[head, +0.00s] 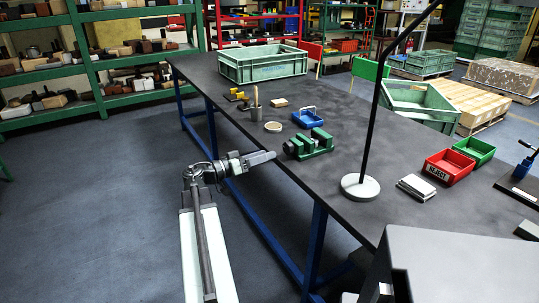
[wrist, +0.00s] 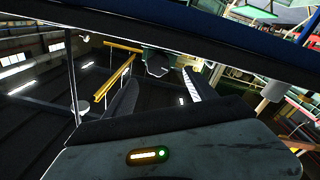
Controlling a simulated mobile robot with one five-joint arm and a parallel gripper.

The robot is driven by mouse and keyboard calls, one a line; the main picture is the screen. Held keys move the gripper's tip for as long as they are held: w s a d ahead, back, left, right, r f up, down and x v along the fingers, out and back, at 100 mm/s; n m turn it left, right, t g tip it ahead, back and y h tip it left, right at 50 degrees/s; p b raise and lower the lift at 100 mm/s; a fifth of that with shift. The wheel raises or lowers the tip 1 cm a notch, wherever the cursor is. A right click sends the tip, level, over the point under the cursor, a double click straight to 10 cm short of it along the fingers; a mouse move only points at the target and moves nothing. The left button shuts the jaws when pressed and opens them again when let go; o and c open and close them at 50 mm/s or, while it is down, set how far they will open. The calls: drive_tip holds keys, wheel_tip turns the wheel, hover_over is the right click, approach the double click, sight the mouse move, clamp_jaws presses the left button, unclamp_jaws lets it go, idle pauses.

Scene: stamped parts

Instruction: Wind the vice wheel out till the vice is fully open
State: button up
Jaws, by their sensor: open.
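The green vice (head: 312,145) sits on the dark bench top near its left edge. Its wheel is at the end facing my arm, too small in the head view to make out its turn. My gripper (head: 272,155) is level beside that end, close to the bench edge, with no clear contact. In the wrist view my gripper (wrist: 160,77) has its two fingers apart. A dark rounded shape, apparently the vice wheel (wrist: 157,65), shows beyond and between the fingertips. I cannot tell how far the vice jaws are apart.
A green crate (head: 262,63) is at the far end. The bench edge runs below my gripper; floor lies open to the left.

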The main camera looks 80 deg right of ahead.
sight(286, 150)
drive_tip(key=s+d+m, duration=0.1)
drive_tip(key=s, duration=0.1)
drive_tip(key=s+d+m+p, duration=0.1)
drive_tip(key=s+d+m, duration=0.1)
drive_tip(key=s+d+m+t, duration=0.1)
drive_tip(key=s+d, duration=0.1)
drive_tip(key=shift+s+r+m, duration=0.1)
drive_tip(key=shift+s+m, duration=0.15)
drive_tip(key=shift+m, duration=0.15)
drive_tip(key=c, duration=1.4)
